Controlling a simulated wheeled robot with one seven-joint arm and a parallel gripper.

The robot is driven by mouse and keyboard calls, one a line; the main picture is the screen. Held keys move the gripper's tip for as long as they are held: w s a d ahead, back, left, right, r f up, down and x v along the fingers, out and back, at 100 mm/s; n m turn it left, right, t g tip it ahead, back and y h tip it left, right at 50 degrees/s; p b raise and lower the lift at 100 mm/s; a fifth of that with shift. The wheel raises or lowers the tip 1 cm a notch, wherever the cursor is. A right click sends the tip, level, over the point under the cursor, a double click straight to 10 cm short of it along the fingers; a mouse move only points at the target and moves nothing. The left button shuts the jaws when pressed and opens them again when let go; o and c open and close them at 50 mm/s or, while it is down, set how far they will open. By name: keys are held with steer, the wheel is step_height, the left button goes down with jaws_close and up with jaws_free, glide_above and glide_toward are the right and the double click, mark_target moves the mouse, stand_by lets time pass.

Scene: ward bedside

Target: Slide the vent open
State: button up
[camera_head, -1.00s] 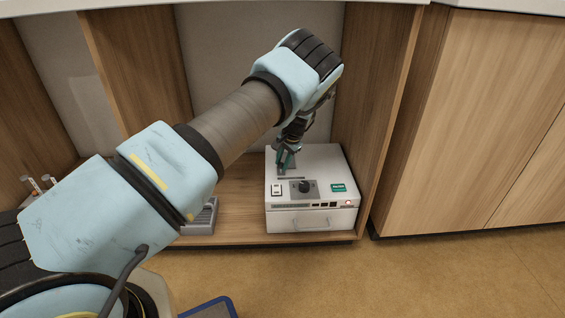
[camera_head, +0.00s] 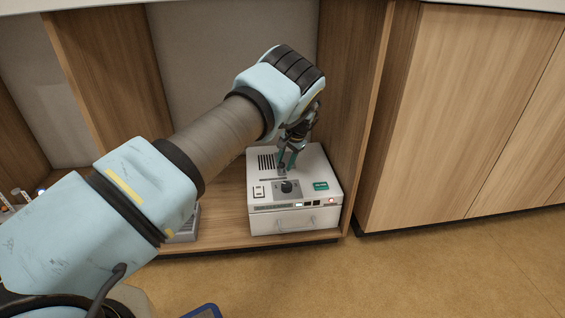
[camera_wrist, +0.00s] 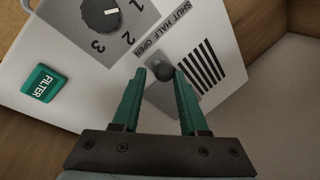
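The vent is on top of a white box (camera_head: 330,180) in the cabinet. Its dark slots (camera_wrist: 207,66) are uncovered, and they also show in the head view (camera_head: 266,162). Whether a finger touches the knob I cannot tell. In the head view, my gripper (camera_head: 287,166) is low over the box top.
A dial (camera_wrist: 100,12) marked with numbers and a green FILTER button (camera_wrist: 44,92) are on the box top. A cabinet side panel (camera_head: 350,110) rises close to the box's right. A grey object (camera_head: 185,228) lies left of the box, partly behind my arm.

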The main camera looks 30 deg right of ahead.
steer(key=shift+o, duration=1.3)
steer(key=shift+a, duration=0.1)
steer(key=p+v, duration=0.2)
steer(key=v, duration=0.8)
steer(key=shift+r+p, duration=0.3)
steer(key=shift+r, duration=0.05)
steer(key=shift+s, duration=0.2)
